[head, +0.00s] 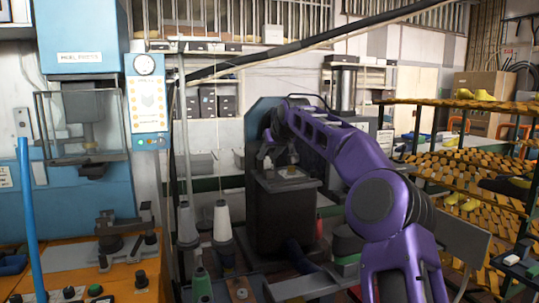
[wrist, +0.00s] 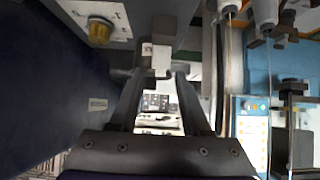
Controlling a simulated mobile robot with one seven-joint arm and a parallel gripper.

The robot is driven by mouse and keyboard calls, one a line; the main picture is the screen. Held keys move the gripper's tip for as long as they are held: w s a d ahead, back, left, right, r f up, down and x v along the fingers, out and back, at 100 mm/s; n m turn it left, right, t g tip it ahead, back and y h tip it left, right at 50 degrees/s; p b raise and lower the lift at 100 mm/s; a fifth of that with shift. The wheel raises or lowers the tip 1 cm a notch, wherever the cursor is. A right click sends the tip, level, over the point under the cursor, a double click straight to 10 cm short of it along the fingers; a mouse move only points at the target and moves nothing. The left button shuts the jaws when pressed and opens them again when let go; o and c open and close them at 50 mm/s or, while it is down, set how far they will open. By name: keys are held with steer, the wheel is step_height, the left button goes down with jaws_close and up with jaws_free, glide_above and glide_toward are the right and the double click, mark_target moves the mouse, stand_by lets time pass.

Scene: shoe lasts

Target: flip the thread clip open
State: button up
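My gripper (wrist: 156,76) points away from the wrist camera, its two dark fingers apart with a gap between them. A small pale grey block (wrist: 157,50), perhaps the thread clip, is at the fingertips, between or just beyond them; I cannot tell whether they touch it. In the head view my gripper (head: 268,158) hangs over the top of a dark box-shaped machine (head: 278,222), close to its small fittings. The clip cannot be made out clearly there, and whether it is open or shut does not show.
A yellow knob (wrist: 100,31) on a pale plate sits left of the fingers. White thread cones (head: 221,222) and thin poles stand left of the dark machine. A blue press (head: 85,170) is further left. Racks with yellow shoe lasts (head: 465,94) are at right.

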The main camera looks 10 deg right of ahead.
steer(key=b+v, duration=0.2)
steer(key=v, duration=1.5)
steer(key=shift+s, duration=0.15)
steer(key=shift+r, duration=0.1)
